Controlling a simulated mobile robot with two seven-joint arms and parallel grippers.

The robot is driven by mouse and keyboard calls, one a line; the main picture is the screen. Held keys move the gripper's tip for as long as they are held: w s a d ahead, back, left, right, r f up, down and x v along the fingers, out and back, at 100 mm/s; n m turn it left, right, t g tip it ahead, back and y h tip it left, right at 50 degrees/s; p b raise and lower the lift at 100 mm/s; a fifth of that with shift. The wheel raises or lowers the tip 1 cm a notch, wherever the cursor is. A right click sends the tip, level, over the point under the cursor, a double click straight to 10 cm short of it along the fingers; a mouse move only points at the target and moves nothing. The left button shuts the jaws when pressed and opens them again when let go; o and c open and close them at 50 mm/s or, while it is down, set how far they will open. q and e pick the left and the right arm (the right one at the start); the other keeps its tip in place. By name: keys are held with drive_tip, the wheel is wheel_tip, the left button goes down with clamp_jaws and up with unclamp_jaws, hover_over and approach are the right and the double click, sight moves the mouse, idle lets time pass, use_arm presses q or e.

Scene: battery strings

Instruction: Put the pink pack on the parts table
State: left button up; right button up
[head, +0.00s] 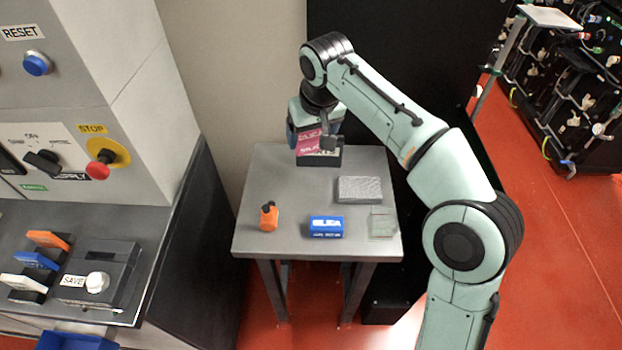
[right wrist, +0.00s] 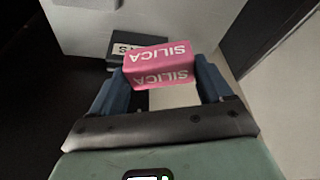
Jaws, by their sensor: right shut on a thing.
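The pink pack (head: 308,146), marked SILICA, is at the back of the grey parts table (head: 270,180). My right gripper (head: 317,128) is shut on it from above. In the right wrist view the pink pack (right wrist: 160,65) sits between the two blue fingers of my right gripper (right wrist: 160,88). A dark box (head: 318,160) shows just below and in front of the pack, and partly hides behind the pack in the right wrist view. I cannot tell whether the pack touches it or the table. My left gripper is not in view.
On the table stand an orange bottle (head: 269,216), a blue box (head: 326,227), a grey block (head: 359,190) and a clear greenish piece (head: 382,222). A control console (head: 100,270) stands at the left, a dark panel behind at right.

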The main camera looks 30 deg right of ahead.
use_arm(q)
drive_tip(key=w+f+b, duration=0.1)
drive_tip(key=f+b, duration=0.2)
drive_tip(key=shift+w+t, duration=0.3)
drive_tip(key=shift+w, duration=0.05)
use_arm(e)
wheel_tip(320, 180, down, 13)
drive_tip(key=shift+w+f, duration=0.1)
drive_tip(key=shift+w, duration=0.05)
drive_tip(key=shift+f, duration=0.15)
drive_tip(key=o, duration=1)
drive_tip(key=shift+r, duration=0.25)
use_arm(q)
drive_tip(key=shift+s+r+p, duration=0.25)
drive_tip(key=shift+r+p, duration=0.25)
drive_tip(key=shift+p, duration=0.1)
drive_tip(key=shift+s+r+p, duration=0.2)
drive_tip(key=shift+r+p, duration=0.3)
drive_tip(key=shift+p, duration=0.05)
use_arm(e)
drive_tip(key=v, duration=1.1)
drive_tip(key=shift+r, duration=0.4)
